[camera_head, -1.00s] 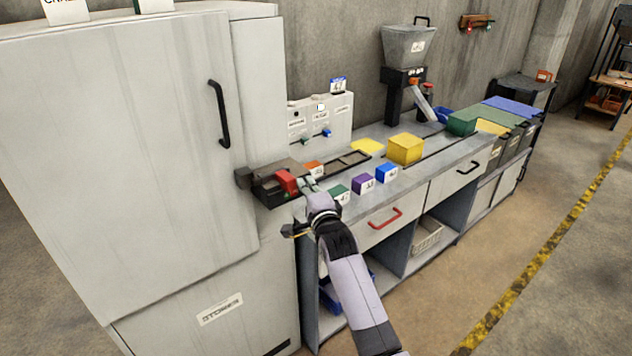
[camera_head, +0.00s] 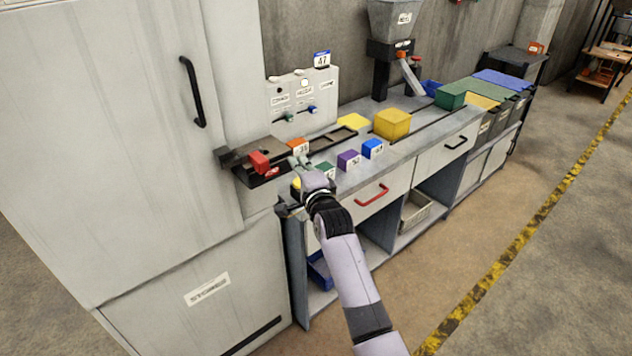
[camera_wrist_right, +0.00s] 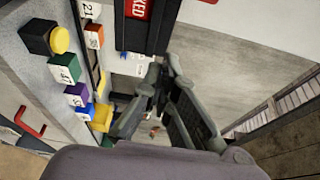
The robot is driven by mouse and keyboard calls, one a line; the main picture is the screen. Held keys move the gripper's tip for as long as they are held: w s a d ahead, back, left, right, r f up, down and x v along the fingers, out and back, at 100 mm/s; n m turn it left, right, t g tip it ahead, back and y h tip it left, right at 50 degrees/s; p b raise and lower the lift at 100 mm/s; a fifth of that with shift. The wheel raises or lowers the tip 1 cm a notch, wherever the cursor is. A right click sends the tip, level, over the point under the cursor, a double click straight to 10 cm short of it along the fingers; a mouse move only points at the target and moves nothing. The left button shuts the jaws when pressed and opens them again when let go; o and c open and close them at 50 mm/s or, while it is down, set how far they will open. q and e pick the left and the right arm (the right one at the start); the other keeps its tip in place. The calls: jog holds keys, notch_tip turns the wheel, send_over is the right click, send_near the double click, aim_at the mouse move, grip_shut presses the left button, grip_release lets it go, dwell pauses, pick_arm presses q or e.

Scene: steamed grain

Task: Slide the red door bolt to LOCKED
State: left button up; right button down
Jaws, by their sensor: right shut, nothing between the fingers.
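The red bolt knob (camera_head: 258,161) sits on a dark bolt housing (camera_head: 236,160) beside the tall pale cabinet, at the counter's left end. A small red label (camera_head: 272,171) shows just right of the knob. My left gripper is out of view.
A black block with a yellow button (camera_wrist_right: 58,40) is near the hand. A control panel (camera_head: 302,98) stands behind.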

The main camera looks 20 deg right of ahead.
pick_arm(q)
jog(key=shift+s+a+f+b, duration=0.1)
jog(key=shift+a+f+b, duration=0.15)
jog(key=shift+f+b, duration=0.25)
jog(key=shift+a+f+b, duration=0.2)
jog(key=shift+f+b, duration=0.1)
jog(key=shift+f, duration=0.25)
pick_arm(e)
jog(key=s+a, duration=0.1)
jog(key=s, duration=0.7)
jog(key=shift+s+r, duration=0.25)
jog(key=shift+s, duration=0.15)
